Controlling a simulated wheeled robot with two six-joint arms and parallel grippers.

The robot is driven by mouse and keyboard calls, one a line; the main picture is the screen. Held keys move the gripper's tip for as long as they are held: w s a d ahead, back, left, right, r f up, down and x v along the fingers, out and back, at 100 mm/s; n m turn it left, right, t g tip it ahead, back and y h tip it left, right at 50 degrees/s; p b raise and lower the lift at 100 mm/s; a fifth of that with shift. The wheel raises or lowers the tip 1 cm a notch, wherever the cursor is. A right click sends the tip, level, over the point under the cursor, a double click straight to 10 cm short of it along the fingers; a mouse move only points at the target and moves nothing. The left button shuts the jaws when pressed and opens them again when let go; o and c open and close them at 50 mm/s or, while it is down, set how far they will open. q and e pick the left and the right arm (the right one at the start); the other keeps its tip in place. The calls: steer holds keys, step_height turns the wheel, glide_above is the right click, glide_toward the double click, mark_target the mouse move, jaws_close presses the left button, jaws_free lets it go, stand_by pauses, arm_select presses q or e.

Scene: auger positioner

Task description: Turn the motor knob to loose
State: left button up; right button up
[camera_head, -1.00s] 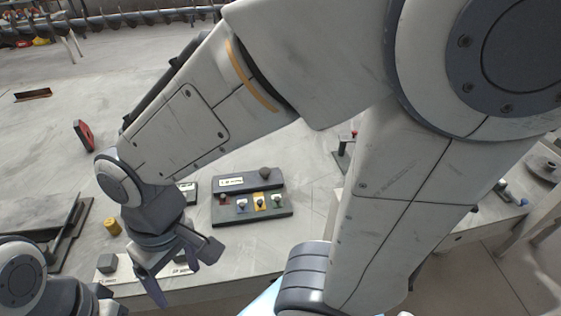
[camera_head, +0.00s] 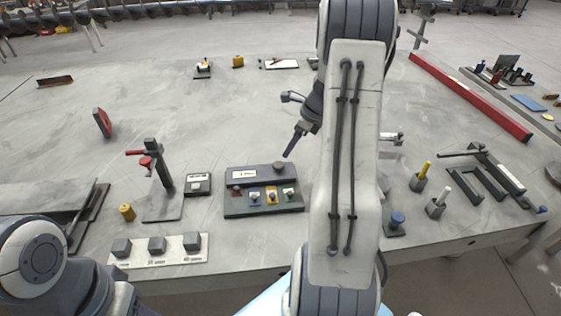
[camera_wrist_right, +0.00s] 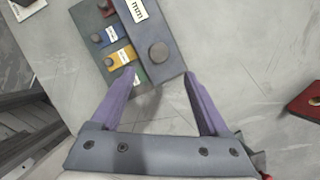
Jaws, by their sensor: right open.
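A dark control box (camera_head: 240,209) stands near the table's front, left of my right arm. Its raised back part carries a white label and a round dark grey knob (camera_head: 279,167), likely the motor knob; the label is too small to read. In the right wrist view the knob (camera_wrist_right: 158,52) lies ahead of and roughly between the fingertips, apart from them. My right gripper (camera_head: 290,126) is open and empty, above and behind the box in the head view; its fingers also show in the wrist view (camera_wrist_right: 159,75). My left arm is at the lower left; its fingers do not show.
The box's front row has a red button, blue, yellow and green switches. A red-handled stand (camera_head: 161,172) and a strip with grey blocks (camera_head: 138,257) stand left. Pegs, including a yellow one (camera_head: 422,175), stand right of my arm. The table behind the box is mostly clear.

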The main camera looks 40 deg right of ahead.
mark_target(279, 164)
steer(key=x, duration=0.9)
steer(key=shift+a+f, duration=0.15)
steer(key=shift+f, duration=0.1)
jaws_close()
